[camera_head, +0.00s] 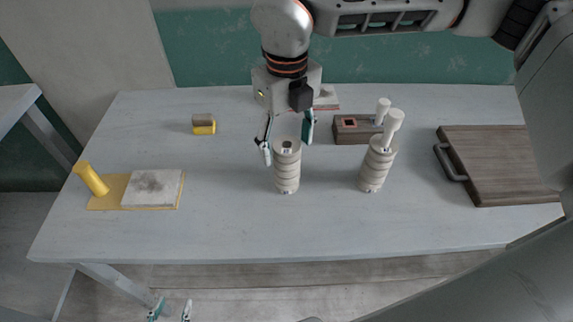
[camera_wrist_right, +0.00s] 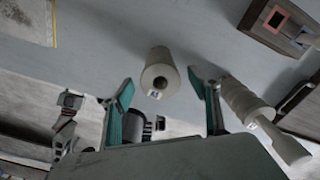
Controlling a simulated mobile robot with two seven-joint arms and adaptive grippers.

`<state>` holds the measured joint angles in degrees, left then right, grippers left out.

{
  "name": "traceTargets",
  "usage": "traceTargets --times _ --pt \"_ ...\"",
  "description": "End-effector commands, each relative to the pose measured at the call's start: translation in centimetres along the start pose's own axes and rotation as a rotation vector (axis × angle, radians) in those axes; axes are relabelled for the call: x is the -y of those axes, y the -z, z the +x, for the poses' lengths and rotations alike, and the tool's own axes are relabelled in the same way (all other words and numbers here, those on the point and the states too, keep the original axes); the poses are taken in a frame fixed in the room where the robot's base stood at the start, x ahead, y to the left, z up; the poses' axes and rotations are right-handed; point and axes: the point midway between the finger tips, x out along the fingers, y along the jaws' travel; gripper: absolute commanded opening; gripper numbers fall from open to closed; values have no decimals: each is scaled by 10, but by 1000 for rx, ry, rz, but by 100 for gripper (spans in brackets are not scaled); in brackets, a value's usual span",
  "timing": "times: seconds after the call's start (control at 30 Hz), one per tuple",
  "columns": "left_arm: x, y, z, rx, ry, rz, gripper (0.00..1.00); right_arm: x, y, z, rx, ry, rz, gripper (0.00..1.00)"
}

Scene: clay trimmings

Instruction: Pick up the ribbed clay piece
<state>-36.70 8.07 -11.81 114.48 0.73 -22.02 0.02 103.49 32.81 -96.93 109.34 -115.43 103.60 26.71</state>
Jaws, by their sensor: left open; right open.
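A pale ribbed clay piece (camera_head: 287,176), a short upright cylinder with a dark hole in its top, stands on the table near the middle. In the right wrist view the clay piece (camera_wrist_right: 160,73) shows end-on between the fingertips. My right gripper (camera_head: 286,138) points down over it, open, with one finger on each side of its top; I cannot tell whether they touch it. A similar ribbed piece (camera_head: 372,174) stands to the right with a white rod-like part rising from its top. My left gripper (camera_head: 171,312) is open and empty below the table's front edge.
A wooden board with a handle (camera_head: 497,165) lies right. A yellow board (camera_head: 105,196) with a grey slab and yellow cylinder lies left, a small yellow-brown block (camera_head: 204,125) behind. The front middle is clear.

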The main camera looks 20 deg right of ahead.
Motion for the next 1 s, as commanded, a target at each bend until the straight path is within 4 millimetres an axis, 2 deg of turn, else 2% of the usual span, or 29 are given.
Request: traceTargets --times 0.1,0.17,0.4,0.43,0.6,0.67,1.0 --pt "2 5 1 -10 4 1 40 0 1 20 -4 -2 1 61" --pt "3 6 1 -12 5 2 40 0 1 26 -3 -1 0 61" --pt "5 7 2 -14 9 4 40 0 0 29 0 0 1 61" --pt "5 7 2 -14 9 4 40 0 0 29 0 0 1 58" --pt "5 6 3 -11 8 4 40 0 0 29 0 0 1 14" --pt "5 5 3 -11 8 4 40 0 0 29 -1 -1 1 2" --pt "4 5 2 -9 7 3 40 0 -1 25 2 -1 1 2"
